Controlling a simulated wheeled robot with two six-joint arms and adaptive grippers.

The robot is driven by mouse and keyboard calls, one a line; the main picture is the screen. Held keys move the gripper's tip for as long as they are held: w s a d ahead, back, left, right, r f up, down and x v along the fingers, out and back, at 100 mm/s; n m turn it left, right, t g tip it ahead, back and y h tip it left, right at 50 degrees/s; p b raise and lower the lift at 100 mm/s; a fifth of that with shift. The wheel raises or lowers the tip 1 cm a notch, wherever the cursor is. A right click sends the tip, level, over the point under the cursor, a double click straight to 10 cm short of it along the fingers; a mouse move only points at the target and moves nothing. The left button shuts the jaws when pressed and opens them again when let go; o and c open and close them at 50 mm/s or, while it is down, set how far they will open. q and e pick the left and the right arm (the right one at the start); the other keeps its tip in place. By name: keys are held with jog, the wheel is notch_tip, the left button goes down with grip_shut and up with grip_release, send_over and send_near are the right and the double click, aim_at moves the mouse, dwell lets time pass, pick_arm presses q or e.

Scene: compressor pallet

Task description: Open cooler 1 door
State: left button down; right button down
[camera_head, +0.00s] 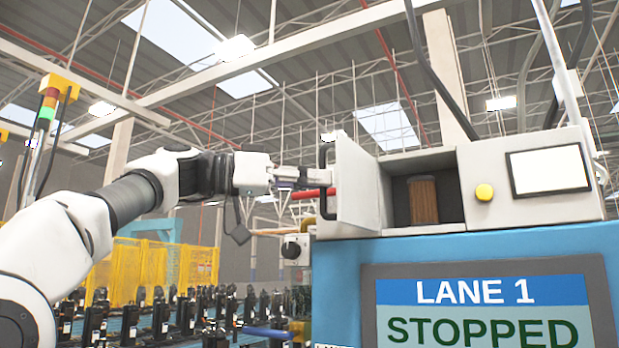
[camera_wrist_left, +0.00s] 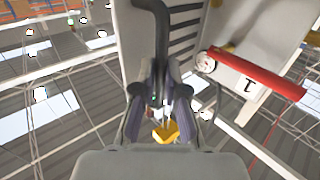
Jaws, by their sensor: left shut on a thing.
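The cooler 1 door (camera_head: 358,187) is a pale panel that stands swung open at the left side of the white cabinet (camera_head: 532,203) in the head view. Its black handle (camera_head: 324,155) is on the door's left edge. The handle also shows in the left wrist view (camera_wrist_left: 153,25), running down between the fingers. My left gripper (camera_head: 318,178) is shut on the handle; in the left wrist view its fingers (camera_wrist_left: 160,98) close around the bar. The open compartment shows a brown ribbed block (camera_head: 423,201) inside. My right gripper is not in view.
A red bar (camera_head: 308,195) lies close by the gripper; it also shows in the left wrist view (camera_wrist_left: 256,74), near a panel marked 1. Below the cabinet, a screen (camera_head: 480,310) reads "LANE 1 STOPPED". A yellow fence (camera_head: 150,265) and several black parts stand behind my arm.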

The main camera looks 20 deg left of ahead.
pick_arm(q)
jog(key=c, duration=1.2)
grip_release()
jog(key=shift+w+d, duration=0.1)
jog(key=shift+w, duration=0.05)
jog(key=shift+w+d+f, duration=0.15)
jog(key=shift+w+d, duration=0.2)
jog(key=shift+w, duration=0.1)
jog(key=v, duration=1.2)
jog(key=shift+w, duration=0.1)
